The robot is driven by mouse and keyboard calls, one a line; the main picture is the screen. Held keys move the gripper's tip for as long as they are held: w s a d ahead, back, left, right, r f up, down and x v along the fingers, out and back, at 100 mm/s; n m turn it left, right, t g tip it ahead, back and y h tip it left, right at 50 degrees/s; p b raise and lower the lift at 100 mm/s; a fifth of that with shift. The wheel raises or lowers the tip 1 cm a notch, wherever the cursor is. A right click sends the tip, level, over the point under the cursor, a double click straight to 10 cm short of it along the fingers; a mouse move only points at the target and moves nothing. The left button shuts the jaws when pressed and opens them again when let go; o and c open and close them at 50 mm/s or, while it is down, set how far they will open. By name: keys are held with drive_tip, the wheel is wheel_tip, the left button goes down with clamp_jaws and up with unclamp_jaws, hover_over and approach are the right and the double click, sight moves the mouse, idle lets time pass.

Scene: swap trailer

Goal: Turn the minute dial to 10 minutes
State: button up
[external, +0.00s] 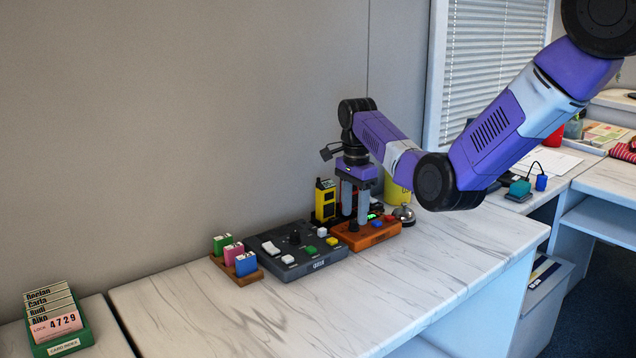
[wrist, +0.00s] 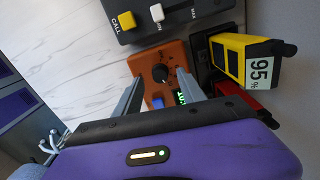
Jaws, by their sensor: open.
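The minute dial appears to be the black round knob (wrist: 160,73) on the orange timer box (wrist: 142,62), seen in the wrist view. The box also shows in the external view (external: 372,241), at the right of the dark grey panel. A small green-lit display (wrist: 181,97) and a blue button (wrist: 157,102) sit beside the knob. My gripper (wrist: 160,82) is open, pointing down over the box, with its fingers on either side of the knob. It also shows in the external view (external: 354,219). I cannot tell whether a finger touches the knob, nor read the dial's setting.
The dark grey panel (external: 312,264) with several buttons and a black knob lies left of the box. A yellow device (external: 325,200) stands behind, near the wall. A silver bell (external: 404,214) is close on the right. The front of the counter (external: 400,290) is clear.

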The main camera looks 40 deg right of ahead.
sight(354, 221)
drive_tip(key=shift+f, duration=1.2)
clamp_jaws()
drive_tip(key=shift+r+n+p, duration=0.15)
drive_tip(key=shift+n+p, duration=0.25)
drive_tip(key=shift+p, duration=0.1)
unclamp_jaws()
drive_tip(key=shift+r+b, duration=0.35)
drive_tip(key=shift+r, duration=3.45)
